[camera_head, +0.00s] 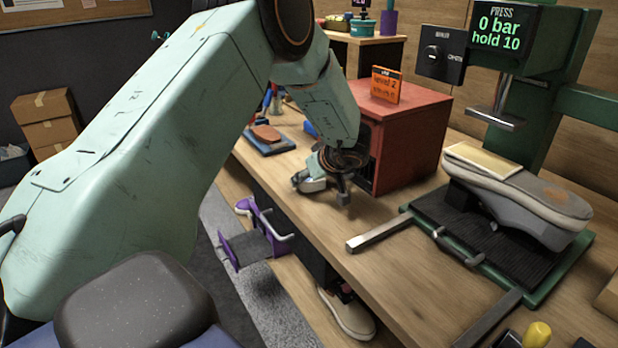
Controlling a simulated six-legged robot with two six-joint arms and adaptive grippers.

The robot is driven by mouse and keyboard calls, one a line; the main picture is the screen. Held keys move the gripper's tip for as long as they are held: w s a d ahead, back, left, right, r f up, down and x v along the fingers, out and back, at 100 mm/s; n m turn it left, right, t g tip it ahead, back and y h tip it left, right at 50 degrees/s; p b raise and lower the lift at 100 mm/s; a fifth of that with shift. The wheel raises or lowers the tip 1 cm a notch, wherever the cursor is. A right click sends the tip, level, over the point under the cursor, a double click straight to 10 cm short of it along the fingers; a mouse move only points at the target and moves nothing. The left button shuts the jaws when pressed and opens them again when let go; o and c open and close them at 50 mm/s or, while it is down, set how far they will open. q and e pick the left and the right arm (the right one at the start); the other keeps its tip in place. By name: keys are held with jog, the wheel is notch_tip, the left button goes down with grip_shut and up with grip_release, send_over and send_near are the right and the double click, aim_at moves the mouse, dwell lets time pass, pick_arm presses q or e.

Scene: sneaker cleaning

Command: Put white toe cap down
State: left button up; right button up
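My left arm reaches across from the left, and its gripper (326,186) is low over the bench beside the open front of a red box-shaped heater (409,135). A small whitish piece (312,185), which may be the white toe cap, shows at the gripper's left side. It is too small to tell whether it is held between the fingers or rests on the bench, or whether the fingers are open. My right gripper is not in view.
A blue tray with a brown sole (266,134) lies behind the gripper. A purple stand (255,247) is at the bench front.

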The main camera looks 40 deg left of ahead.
pick_arm(q)
jog(key=shift+s+a+f, duration=0.1)
jog(key=shift+f, duration=0.05)
jog(key=o, duration=1)
jog(key=shift+a, duration=0.1)
jog(key=shift+o, duration=1.4)
jog(key=shift+d, duration=0.2)
jog(key=shift+a, duration=0.1)
jog(key=shift+a, duration=0.1)
jog(key=p+v, duration=0.3)
jog(key=v, duration=0.9)
